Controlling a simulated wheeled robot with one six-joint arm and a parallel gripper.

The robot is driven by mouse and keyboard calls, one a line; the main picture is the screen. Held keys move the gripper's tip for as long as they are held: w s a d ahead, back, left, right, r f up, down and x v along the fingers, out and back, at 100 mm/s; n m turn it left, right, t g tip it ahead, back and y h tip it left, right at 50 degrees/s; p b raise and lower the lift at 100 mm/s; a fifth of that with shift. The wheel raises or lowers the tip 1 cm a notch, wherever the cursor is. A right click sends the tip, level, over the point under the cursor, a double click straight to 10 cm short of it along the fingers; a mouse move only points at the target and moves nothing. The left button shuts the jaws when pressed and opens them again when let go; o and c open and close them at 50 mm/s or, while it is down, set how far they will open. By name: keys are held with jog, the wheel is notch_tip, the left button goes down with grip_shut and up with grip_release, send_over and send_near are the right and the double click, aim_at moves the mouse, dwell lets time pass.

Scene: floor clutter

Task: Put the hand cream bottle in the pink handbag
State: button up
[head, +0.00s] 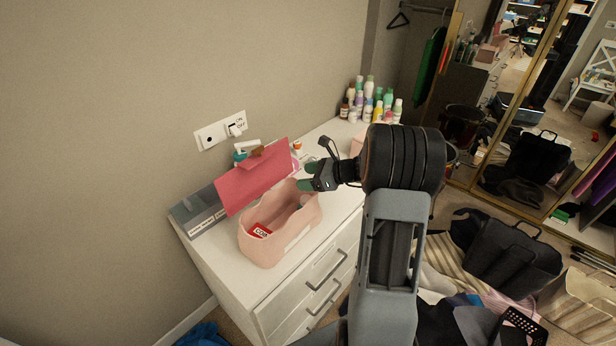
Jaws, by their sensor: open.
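The pink handbag (265,255) stands open on the white dresser, with its darker pink flap (255,178) raised behind it. A red and white labelled item (260,230) lies inside the bag. My gripper (306,177) is open over the far right end of the bag's opening. I see nothing held between its fingers. A small dark bluish shape shows in the bag just under the gripper, too small to name. I cannot tell which thing is the hand cream bottle.
Several bottles (368,103) stand at the dresser's back corner. A small orange-capped container (297,147) stands behind the gripper. A grey box (198,210) lies along the wall. The dresser top (215,262) is bare at front left. Bags (512,262) clutter the floor at right.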

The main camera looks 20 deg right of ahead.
jog(key=shift+s+d, duration=0.1)
jog(key=b+v, duration=0.1)
jog(key=v, duration=1.2)
jog(key=shift+d+r, duration=0.15)
jog(key=shift+r, duration=0.15)
jog(key=s+a+f+n+g+h, duration=0.6)
jog(key=s+n, duration=0.3)
jog(key=n, duration=0.4)
jog(key=s+a+r+n+h, duration=0.2)
jog(key=a+r+n, duration=0.1)
jog(key=a+n, duration=0.3)
jog(key=s+a+r+n+h, duration=0.2)
jog(key=s+a+n, duration=0.1)
jog(key=a+n, duration=0.4)
jog(key=shift+a+r+n+t, duration=0.3)
jog(key=shift+a+r+t, duration=0.1)
jog(key=shift+a, duration=0.5)
jog(key=shift+c, duration=0.3)
